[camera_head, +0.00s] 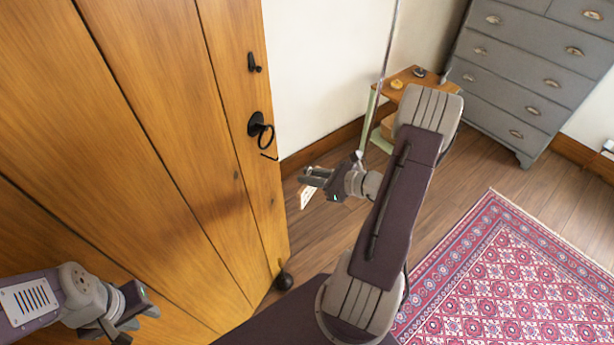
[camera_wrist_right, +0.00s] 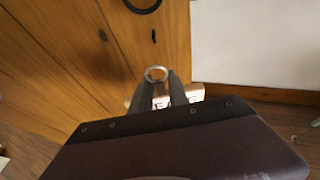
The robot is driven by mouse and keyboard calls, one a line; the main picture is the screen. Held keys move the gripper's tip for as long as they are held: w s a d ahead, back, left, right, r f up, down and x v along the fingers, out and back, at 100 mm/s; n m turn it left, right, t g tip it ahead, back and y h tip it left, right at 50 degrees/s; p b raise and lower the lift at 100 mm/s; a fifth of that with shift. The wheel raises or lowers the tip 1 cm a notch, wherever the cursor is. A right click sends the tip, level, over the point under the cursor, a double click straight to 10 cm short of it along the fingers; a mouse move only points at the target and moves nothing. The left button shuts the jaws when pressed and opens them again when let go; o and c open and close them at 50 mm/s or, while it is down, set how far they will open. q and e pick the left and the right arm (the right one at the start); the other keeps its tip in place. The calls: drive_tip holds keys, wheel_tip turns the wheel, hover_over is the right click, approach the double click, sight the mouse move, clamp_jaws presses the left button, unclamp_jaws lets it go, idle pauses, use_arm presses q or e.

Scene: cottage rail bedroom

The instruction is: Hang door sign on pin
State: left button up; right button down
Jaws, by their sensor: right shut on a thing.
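The door sign (camera_head: 305,197) is a small pale plate with dark marks, hanging under my right gripper (camera_head: 304,181). My right gripper is shut on it. In the right wrist view a metal ring (camera_wrist_right: 156,73) shows at the fingertips, with parts of the sign (camera_wrist_right: 193,92) behind the fingers. A thin black pin (camera_head: 269,156) sticks out of the wooden door (camera_head: 225,120) below the ring handle. The pin also shows in the right wrist view (camera_wrist_right: 153,36), beyond the ring and apart from it. My left gripper (camera_head: 128,322) is low at the left, near the door; its jaw gap is unclear.
The door carries a black ring handle (camera_head: 261,130) and a black latch piece (camera_head: 254,63). A dark round stop (camera_head: 284,281) sits at its foot. A small wooden table (camera_head: 414,78), a grey dresser (camera_head: 530,70) and a red patterned rug (camera_head: 510,275) lie to the right.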

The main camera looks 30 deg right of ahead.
drive_tip(key=shift+w+f, duration=0.15)
drive_tip(key=shift+w+a, duration=0.1)
drive_tip(key=shift+w, duration=0.1)
drive_tip(key=w+a+b, duration=0.1)
drive_tip(key=w+a, duration=0.2)
drive_tip(key=w, duration=0.3)
idle(0.8)
drive_tip(key=shift+w+a, duration=0.1)
drive_tip(key=shift+w, duration=0.05)
drive_tip(key=shift+b, duration=0.45)
idle(0.6)
drive_tip(key=shift+w+a+b, duration=0.15)
drive_tip(key=shift+w+a, duration=0.15)
drive_tip(key=shift+w, duration=0.3)
drive_tip(key=shift+w+a+b, duration=0.15)
drive_tip(key=shift+w+a, duration=0.1)
drive_tip(key=shift+w, duration=0.3)
idle(1.2)
drive_tip(key=shift+w+a+f+b, duration=0.3)
drive_tip(key=shift+w+f+b, duration=0.3)
drive_tip(key=shift+b, duration=0.2)
idle(0.6)
drive_tip(key=shift+w+a+f+b, duration=0.15)
drive_tip(key=shift+w+a+b, duration=0.05)
drive_tip(key=shift+w+b, duration=0.15)
idle(1.0)
